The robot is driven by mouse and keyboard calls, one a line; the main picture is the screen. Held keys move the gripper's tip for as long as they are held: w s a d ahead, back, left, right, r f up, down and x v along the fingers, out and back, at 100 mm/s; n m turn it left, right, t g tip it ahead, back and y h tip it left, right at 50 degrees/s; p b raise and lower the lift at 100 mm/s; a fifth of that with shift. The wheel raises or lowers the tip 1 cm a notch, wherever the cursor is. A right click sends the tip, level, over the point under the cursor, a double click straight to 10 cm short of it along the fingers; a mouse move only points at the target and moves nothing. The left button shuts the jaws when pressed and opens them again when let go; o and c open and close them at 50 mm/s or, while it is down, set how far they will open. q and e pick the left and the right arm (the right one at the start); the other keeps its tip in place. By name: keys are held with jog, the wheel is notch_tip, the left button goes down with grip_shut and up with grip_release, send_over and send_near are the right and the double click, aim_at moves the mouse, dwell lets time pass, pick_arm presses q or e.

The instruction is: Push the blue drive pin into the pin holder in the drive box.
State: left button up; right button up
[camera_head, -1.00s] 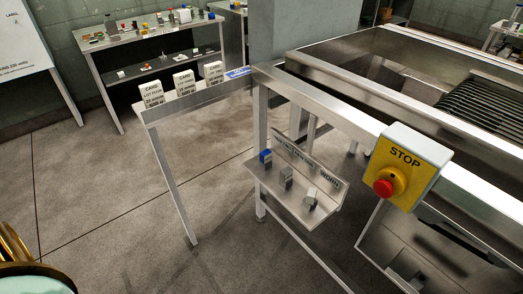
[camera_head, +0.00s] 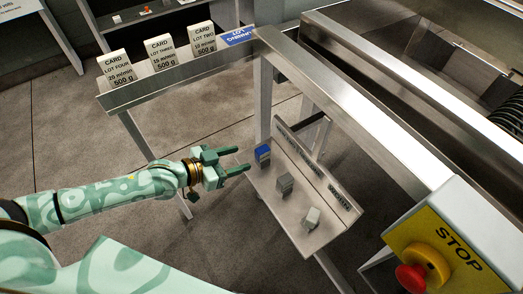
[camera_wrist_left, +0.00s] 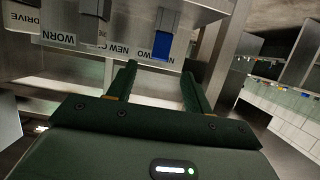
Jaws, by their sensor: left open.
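A small grey block with a blue top (camera_head: 263,151), which looks like the blue drive pin, stands at the far left end of a small metal shelf (camera_head: 290,212). Its blue part (camera_wrist_left: 163,45) also shows in the left wrist view, just beyond and between my fingertips. My left gripper (camera_head: 241,160) is open and empty, close to the left of the blue piece and apart from it. Its fingers (camera_wrist_left: 159,72) show dark green in the left wrist view. I cannot make out the pin holder or the drive box. My right gripper is not in view.
A grey block (camera_head: 285,184) and a paler block (camera_head: 312,217) share the shelf, with a labelled back strip behind them. A yellow stop box (camera_head: 445,240) with a red button sits at lower right. A card ledge (camera_head: 180,78) and metal frame rails (camera_head: 350,110) stand beyond.

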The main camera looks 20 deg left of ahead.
aim_at(267, 151)
pick_arm(q)
jog(key=b+x, duration=0.1)
jog(key=x, duration=0.5)
jog(key=shift+w, duration=0.1)
jog(key=b+x, duration=0.1)
jog(key=x, duration=0.1)
jog(key=b+x, duration=0.1)
jog(key=x, duration=0.1)
jog(key=shift+w+d+f+b, duration=0.1)
jog(key=shift+f+b, duration=0.2)
jog(key=shift+f, duration=0.15)
jog(key=shift+w+d, duration=0.2)
jog(key=shift+w, duration=0.1)
jog(key=shift+c, duration=0.6)
jog(key=c, duration=0.9)
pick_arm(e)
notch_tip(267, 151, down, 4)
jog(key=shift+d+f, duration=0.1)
